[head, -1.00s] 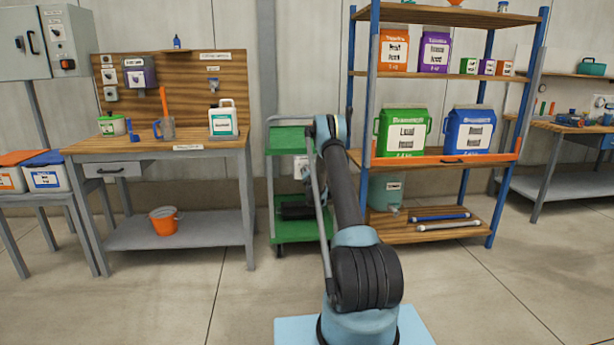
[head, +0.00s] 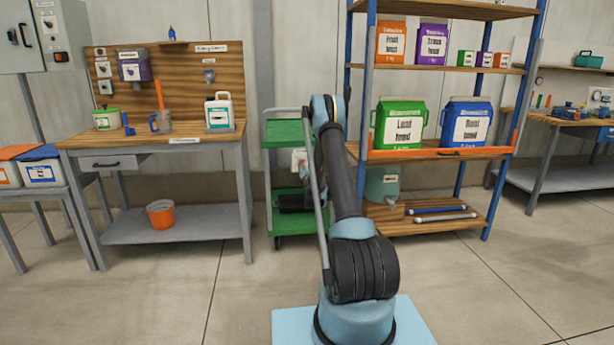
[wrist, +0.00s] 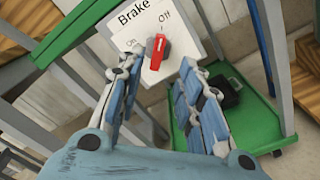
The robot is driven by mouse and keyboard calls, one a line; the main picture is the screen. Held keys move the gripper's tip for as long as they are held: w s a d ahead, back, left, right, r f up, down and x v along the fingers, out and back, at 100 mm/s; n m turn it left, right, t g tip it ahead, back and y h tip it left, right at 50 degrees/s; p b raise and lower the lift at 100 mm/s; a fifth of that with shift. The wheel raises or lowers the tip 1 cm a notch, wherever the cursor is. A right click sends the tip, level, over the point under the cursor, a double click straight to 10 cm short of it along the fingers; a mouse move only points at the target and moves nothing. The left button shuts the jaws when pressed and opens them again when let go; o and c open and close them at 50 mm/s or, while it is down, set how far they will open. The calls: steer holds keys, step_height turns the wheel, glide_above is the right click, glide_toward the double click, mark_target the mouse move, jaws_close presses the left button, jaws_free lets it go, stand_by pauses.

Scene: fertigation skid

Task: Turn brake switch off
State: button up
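The brake switch is a red knob (wrist: 157,52) on a white panel (wrist: 190,38) marked Brake, On and Off. In the wrist view, the knob's long side runs nearly upright in the picture, between the two labels; I cannot tell which setting it marks. My gripper (wrist: 160,68) is open, with its two blue-and-grey fingers apart on either side of the knob. I cannot tell whether either finger touches it.
The cart's lower shelf bears a dark object (wrist: 230,92). A workbench (head: 175,140) stands to the left, with an orange bucket (head: 160,215) below. A blue-posted shelf unit (head: 430,150) with packages stands close on the right. The floor in front is clear.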

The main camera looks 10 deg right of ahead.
steer(key=shift+s, duration=1.5)
